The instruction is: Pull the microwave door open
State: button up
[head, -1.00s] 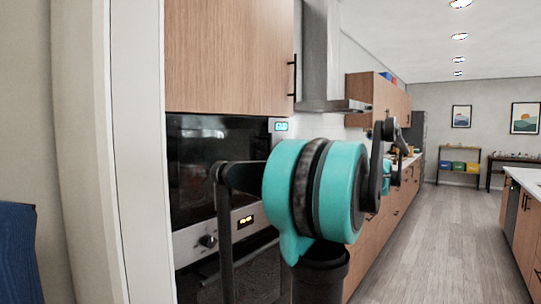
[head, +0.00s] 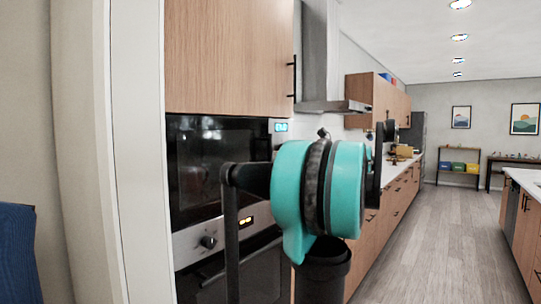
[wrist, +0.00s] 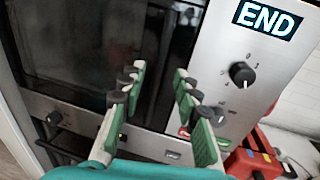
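The microwave (head: 205,165) is built into the cabinets at the left in the head view, with a dark glass door that looks closed. In the wrist view the dark door (wrist: 75,50) fills the left. A dark upright bar (wrist: 167,45), apparently the handle, stands along its right edge, beside the silver control panel (wrist: 222,60) with its END display and knob. My gripper (wrist: 159,73) is open, its two green-backed fingers pointing at the microwave front with the bar between their lines. Contact with the bar cannot be told. In the head view my arm hides the gripper.
An oven (head: 240,265) with a knob and display sits below the microwave. A red object (wrist: 255,162) with coloured parts is at the lower right in the wrist view. A white wall frame (head: 138,150) stands close at left. The floor (head: 435,240) at right is clear.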

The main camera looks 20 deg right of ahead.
jog(key=shift+x, duration=2.75)
jog(key=shift+c, duration=0.3)
grip_shut()
